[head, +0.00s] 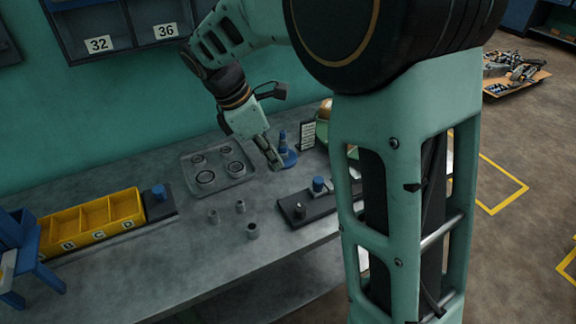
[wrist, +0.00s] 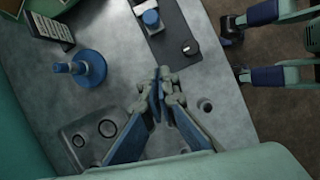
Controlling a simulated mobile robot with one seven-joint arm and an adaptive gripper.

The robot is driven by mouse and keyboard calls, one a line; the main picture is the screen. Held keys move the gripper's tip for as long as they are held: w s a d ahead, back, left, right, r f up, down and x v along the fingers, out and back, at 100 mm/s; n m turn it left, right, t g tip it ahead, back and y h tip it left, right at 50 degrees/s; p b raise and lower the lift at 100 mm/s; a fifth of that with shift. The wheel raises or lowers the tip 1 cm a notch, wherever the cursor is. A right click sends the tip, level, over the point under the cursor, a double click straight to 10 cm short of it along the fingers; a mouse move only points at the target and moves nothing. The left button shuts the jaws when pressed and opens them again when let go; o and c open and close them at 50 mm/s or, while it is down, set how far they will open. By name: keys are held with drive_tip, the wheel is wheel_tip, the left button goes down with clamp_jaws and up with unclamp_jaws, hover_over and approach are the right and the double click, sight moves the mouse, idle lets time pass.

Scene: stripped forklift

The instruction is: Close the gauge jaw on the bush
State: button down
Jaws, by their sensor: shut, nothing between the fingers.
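The gauge is a dark plate (head: 325,205) near the bench's front edge, right of centre; it also shows at the top of the wrist view (wrist: 172,30). I cannot tell whether that post is a bush. Small grey bushes stand loose on the bench: one in front (head: 252,231), one left (head: 214,216), one behind (head: 240,206). My gripper (head: 275,164) is shut and empty, above the bench behind the gauge.
A grey tray with dark rings (head: 237,180) lies left of my gripper. A blue stand (head: 287,158) is close on its right, with a dark lettered panel (head: 308,134) behind. Open bench lies between.

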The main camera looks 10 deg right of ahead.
approach(311, 190)
drive_tip(key=f, duration=0.1)
drive_tip(key=a+f, duration=0.1)
drive_tip(key=f, duration=0.1)
drive_tip(key=a+f, duration=0.1)
drive_tip(key=shift+s+a+f, duration=0.15)
drive_tip(key=shift+s+f, duration=0.05)
drive_tip(key=shift+s, duration=0.05)
drive_tip(key=d, duration=0.2)
drive_tip(key=shift+w+d, duration=0.25)
drive_tip(key=shift+d, duration=0.75)
drive_tip(key=shift+w, duration=0.1)
